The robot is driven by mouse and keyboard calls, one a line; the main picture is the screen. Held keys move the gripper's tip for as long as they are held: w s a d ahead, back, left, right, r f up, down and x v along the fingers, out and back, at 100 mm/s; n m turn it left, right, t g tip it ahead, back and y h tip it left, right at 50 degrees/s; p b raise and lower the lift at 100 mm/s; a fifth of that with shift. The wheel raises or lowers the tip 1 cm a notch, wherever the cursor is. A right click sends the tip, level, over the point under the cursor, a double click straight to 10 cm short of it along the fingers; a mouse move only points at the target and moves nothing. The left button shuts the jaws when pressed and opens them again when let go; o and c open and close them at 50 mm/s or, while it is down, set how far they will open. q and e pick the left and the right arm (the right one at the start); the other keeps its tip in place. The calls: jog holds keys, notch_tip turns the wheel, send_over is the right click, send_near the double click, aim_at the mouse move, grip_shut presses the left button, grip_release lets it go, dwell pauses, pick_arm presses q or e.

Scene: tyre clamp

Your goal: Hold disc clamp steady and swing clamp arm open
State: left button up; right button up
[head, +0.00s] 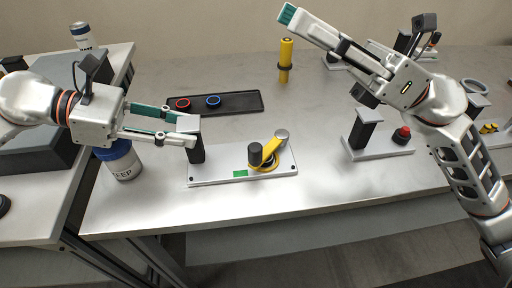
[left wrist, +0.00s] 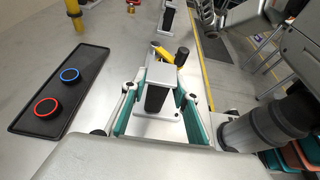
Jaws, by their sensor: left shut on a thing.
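The disc clamp has a pale base plate (head: 222,176) with a black post (head: 196,152) at its left end. A yellow clamp arm (head: 270,148) lies over the disc spot, with a black knob (head: 254,154) beside it and a grey round end (head: 281,135). The arm also shows in the left wrist view (left wrist: 160,52). My left gripper (head: 192,138) is shut on the post near its top; in the left wrist view its teal fingers flank the post (left wrist: 155,98). My right gripper (head: 287,14) is raised above the back of the table, away from the clamp; its finger gap is hidden.
A black tray (head: 240,104) with a red ring (head: 182,103) and a blue ring (head: 213,101) lies behind the clamp. A yellow cylinder (head: 286,60) stands farther back. Another post fixture (head: 366,130) with a red button stands right. The table between them is clear.

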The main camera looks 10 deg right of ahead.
jog(key=w+a+r+t+h, duration=0.2)
jog(key=w+r+h, duration=0.1)
jog(key=w, duration=0.5)
jog(key=w+a+r+t+h, duration=0.2)
jog(key=w+t+h, duration=0.1)
jog(key=w, duration=0.5)
jog(key=n+g+h, duration=0.4)
jog(key=g+h, duration=0.4)
jog(key=h, duration=0.5)
send_near(258, 146)
jog(key=x, duration=1.1)
jog(key=shift+f, duration=0.1)
grip_shut()
